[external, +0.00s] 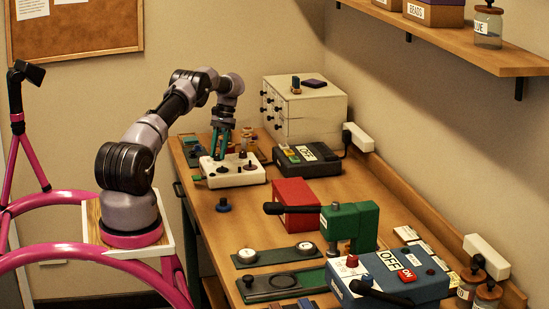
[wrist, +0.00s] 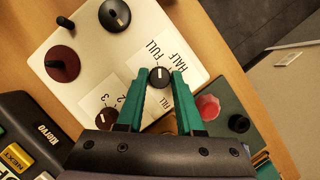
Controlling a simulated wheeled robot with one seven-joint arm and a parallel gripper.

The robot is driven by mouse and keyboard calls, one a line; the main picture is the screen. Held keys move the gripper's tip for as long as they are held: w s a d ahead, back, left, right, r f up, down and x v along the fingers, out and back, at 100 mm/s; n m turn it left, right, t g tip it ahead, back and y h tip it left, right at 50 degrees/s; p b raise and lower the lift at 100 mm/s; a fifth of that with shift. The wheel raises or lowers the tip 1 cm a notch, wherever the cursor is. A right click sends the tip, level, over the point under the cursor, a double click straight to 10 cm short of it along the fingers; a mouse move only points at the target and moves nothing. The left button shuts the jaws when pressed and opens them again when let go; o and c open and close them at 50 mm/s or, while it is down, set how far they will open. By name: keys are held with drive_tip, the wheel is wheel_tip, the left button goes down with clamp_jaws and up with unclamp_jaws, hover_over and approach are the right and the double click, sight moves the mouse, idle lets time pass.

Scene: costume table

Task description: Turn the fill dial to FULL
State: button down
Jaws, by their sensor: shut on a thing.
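The fill dial (wrist: 159,78) is a small black knob with a white pointer line, on a white label marked FULL, HALF and FILL. Its pointer runs roughly up in the wrist view, towards the FULL lettering; I cannot tell whether it lines up exactly. My gripper (wrist: 160,84) has its teal fingers on either side of the knob, shut on it. The dial sits on a white control box (wrist: 85,50). In the external view my gripper (external: 220,156) reaches down onto the white box (external: 235,180), and its fingers hide the dial.
The same box carries a numbered dial (wrist: 107,118), a dark red knob (wrist: 62,64) and a black knob (wrist: 115,15). A dark machine with buttons (external: 308,159) stands close to the right. A white drawer cabinet (external: 310,110) stands behind. The wooden tabletop in front is partly clear.

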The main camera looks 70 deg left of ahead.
drive_tip(key=shift+n+t, duration=0.3)
drive_tip(key=shift+n, duration=0.3)
drive_tip(key=c, duration=0.6)
unclamp_jaws()
drive_tip(key=shift+o, duration=0.2)
drive_tip(key=shift+w+a+r, duration=0.15)
drive_tip(key=shift+a+r, duration=0.1)
drive_tip(key=shift+r, duration=0.25)
wheel_tip(320, 180, up, 9)
drive_tip(key=shift+w+a, duration=0.2)
drive_tip(key=shift+a, duration=0.05)
drive_tip(key=shift+f, duration=0.1)
